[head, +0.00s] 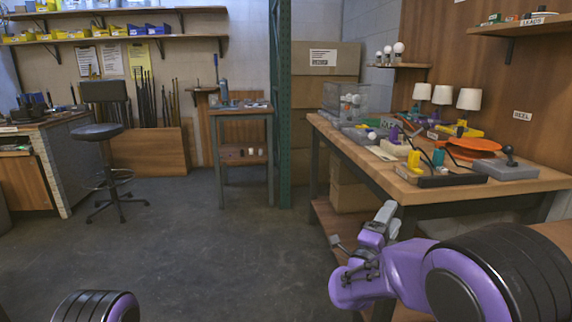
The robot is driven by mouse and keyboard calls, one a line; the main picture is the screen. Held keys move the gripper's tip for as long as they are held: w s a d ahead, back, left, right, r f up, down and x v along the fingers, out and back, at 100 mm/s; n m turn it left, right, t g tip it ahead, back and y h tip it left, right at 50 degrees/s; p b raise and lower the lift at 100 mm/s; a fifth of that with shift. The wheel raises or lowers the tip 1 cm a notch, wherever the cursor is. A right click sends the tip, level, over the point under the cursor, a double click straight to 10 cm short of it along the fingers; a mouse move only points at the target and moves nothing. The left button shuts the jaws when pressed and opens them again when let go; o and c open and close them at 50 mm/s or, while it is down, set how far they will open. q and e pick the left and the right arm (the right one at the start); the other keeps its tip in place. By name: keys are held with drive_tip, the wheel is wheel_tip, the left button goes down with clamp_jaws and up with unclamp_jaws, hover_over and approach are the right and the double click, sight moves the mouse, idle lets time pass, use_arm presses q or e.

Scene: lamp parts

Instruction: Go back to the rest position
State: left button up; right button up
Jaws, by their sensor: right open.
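My right gripper (362,228) is in the head view at the lower right, in front of the workbench's near edge. Its grey fingers are apart and hold nothing that I can see. The purple arm behind it comes in from the lower right. My left gripper is out of the frame; only a dark ringed link of my left arm shows at the bottom left. Lamp parts lie on the wooden workbench (480,190): white lampshades (443,95) at the back, orange discs (474,146), and a yellow part (414,161) near the front.
A clear bin (344,100) stands at the bench's far end, and a grey box with a knob (506,168) at its right. A stool (103,133) and a small table (241,112) stand farther back. The grey floor (215,255) is clear in the middle.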

drive_tip(key=s+d+f+n+y, duration=0.15)
drive_tip(key=f+n+y, duration=0.3)
drive_tip(key=f, duration=0.45)
drive_tip(key=s+f+n+y, duration=0.3)
drive_tip(key=f+n, duration=0.3)
drive_tip(key=f, duration=0.2)
drive_tip(key=s+d+f+n+g+y, duration=0.3)
drive_tip(key=s+f+n+g, duration=0.5)
drive_tip(key=s+f, duration=1.3)
drive_tip(key=s+d+f+g+y, duration=0.1)
drive_tip(key=s+f+g, duration=0.2)
drive_tip(key=s, duration=0.6)
drive_tip(key=s+f+g+y, duration=0.1)
drive_tip(key=s+f+g, duration=0.2)
drive_tip(key=s, duration=0.6)
wheel_tip(320, 180, up, 21)
drive_tip(key=p, duration=2.1)
drive_tip(key=shift+w+r+m+h, duration=0.15)
drive_tip(key=shift+w+m+h, duration=0.2)
drive_tip(key=shift+m, duration=0.1)
